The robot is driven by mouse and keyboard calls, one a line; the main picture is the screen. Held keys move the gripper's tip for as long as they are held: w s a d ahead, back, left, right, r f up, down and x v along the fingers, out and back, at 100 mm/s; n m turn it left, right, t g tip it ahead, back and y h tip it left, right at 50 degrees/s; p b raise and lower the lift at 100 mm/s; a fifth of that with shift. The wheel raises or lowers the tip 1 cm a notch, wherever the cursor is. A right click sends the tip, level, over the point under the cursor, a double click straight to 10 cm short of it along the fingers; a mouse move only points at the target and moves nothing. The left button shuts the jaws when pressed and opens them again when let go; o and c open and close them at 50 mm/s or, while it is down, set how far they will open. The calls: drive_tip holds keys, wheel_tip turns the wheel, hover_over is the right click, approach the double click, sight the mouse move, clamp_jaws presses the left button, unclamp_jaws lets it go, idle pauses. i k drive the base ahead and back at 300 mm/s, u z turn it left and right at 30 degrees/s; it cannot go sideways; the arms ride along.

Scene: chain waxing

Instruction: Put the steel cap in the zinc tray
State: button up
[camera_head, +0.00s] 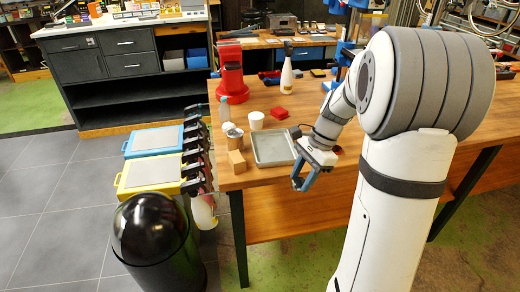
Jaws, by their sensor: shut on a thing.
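The zinc tray (273,149) is a shallow grey rectangular tray near the left front part of the wooden workbench. I see nothing clearly inside it. My gripper (301,185) has blue fingers and points downward to the right of the tray and in front of it, close to the bench's front edge. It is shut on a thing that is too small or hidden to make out. I cannot pick out the steel cap for certain. A silvery metal cup (235,138) stands left of the tray, apart from my gripper.
A wooden block (237,161), a white cup (256,120), a clear bottle (225,109) and a red block (279,113) stand around the tray. A red machine (231,72) and a white bottle (286,77) are farther back. A black bin (152,237) stands on the floor.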

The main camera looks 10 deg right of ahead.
sight(274, 150)
drive_tip(key=i, duration=0.95)
drive_tip(key=u, duration=0.05)
